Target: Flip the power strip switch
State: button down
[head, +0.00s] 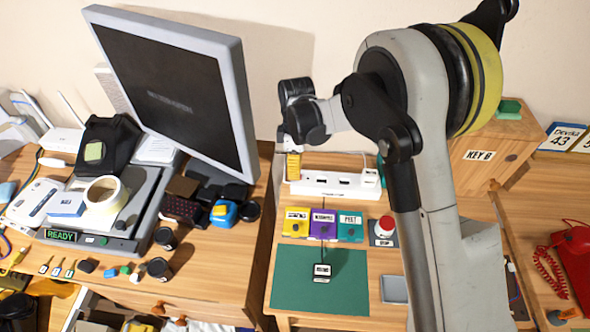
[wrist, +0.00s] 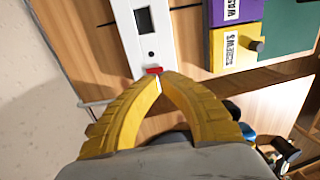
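The power strip (head: 340,194) is a long white bar lying along the back of the small middle table, by the wall. In the wrist view its white body (wrist: 133,28) runs up from the fingertips, with dark sockets. A small red switch (wrist: 153,70) shows at the strip's near end. My gripper (head: 294,178) points down over the strip's left end. In the wrist view its yellow fingers (wrist: 161,78) come together at the tips, right by the red switch, with nothing seen between them. I cannot tell whether the tips touch the switch.
Yellow (head: 296,222), purple (head: 323,224) and green (head: 350,226) labelled blocks stand in front of the strip, beside a red button (head: 385,225). A big monitor (head: 175,90) stands left. A green mat (head: 300,285) lies in front. A plug (head: 368,178) sits at the strip's right end.

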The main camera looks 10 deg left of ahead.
jog(key=shift+s+f+t, duration=0.2)
jog(key=shift+f+t, duration=0.25)
jog(key=shift+t, duration=0.05)
jog(key=shift+t+b, duration=0.3)
jog(key=shift+w, duration=0.85)
jog(key=shift+r, duration=0.2)
notch_tip(320, 180, up, 14)
jog(key=w+p, duration=0.1)
jog(key=p, duration=0.5)
jog(key=shift+w, duration=0.4)
